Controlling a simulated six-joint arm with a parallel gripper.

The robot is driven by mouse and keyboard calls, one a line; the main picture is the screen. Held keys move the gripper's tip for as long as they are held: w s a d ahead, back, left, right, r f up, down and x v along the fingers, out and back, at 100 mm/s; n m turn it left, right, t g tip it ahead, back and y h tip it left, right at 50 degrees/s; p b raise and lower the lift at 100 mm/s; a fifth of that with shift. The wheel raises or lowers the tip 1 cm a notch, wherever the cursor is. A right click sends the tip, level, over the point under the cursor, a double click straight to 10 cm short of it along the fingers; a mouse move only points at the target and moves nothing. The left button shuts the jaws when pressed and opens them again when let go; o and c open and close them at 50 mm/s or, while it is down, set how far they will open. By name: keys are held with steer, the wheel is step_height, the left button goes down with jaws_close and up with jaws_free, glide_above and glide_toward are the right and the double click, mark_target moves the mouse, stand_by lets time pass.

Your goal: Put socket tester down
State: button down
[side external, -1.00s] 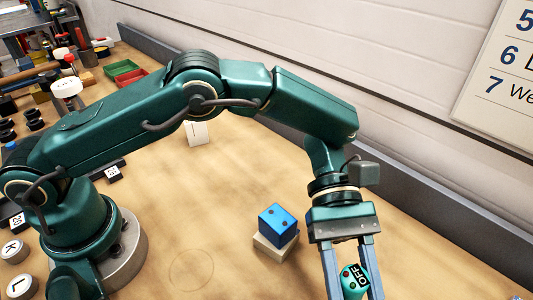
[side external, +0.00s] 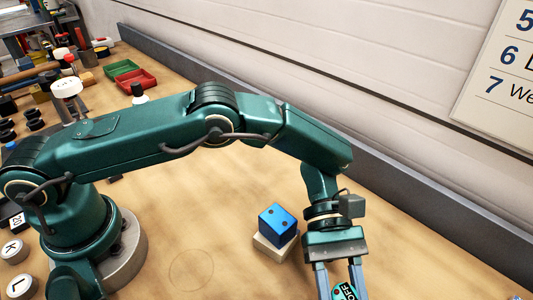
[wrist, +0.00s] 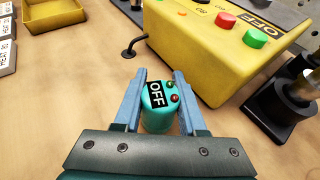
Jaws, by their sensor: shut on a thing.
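In the side view, my gripper (side external: 340,283) is at the bottom edge, and the teal cylinder (side external: 345,292) is partly cut off there. Whether its underside touches the table cannot be told.
A blue block (side external: 277,222) sits on a pale block (side external: 272,246) left of my gripper. In the wrist view, a yellow box (wrist: 210,45) with red and green buttons stands just beyond the cylinder. Dark stands (wrist: 285,100) are at right. Bare table lies at left.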

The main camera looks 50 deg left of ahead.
steer(key=shift+f, duration=0.6)
steer(key=shift+c, duration=2)
jaws_free()
steer(key=shift+r, duration=0.1)
